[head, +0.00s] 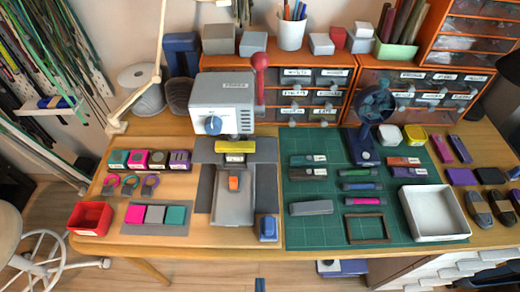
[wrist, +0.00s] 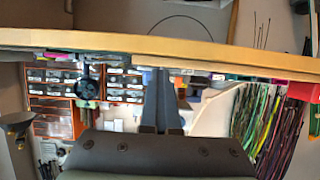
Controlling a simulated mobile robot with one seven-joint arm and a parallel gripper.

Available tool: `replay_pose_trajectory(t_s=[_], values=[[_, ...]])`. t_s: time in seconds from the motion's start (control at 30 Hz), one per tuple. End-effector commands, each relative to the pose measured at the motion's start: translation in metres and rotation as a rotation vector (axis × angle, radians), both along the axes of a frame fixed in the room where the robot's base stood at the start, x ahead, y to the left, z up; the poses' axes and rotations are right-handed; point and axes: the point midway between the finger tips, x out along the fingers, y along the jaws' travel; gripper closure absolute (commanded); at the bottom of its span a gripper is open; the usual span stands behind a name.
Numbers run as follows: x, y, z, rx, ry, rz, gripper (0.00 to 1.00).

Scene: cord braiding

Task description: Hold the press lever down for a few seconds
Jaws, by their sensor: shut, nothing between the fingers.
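The press (head: 222,100) is a grey box with a blue dial, standing at the back of the wooden table left of centre. Its lever (head: 259,85) has a red knob and stands upright at the press's right side. Under the head are a yellow bar (head: 235,147) and a grey bed with an orange piece (head: 233,183). My gripper (head: 260,284) shows only as a dark tip at the bottom edge, in front of the table and far from the lever. In the wrist view my gripper (wrist: 163,75) is shut and empty. The lever cannot be made out there.
A green mat (head: 330,225) with cords and a white tray (head: 435,235) lies right of the press. A blue block (head: 267,228) sits at the front edge. A red bin (head: 91,219) is at left. Orange drawers (head: 305,100) stand behind. The wrist view looks inverted, with the table edge (wrist: 120,42) across it.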

Motion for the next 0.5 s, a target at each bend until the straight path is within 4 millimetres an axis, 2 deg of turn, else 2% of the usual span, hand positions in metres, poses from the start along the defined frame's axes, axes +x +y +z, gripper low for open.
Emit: replay_pose_trajectory(t_s=[0.03,0.5], values=[[-0.004,0.0,-0.009,0.0,0.003,0.0,1.0],[-0.038,0.0,-0.055,0.0,0.002,0.0,1.0]])
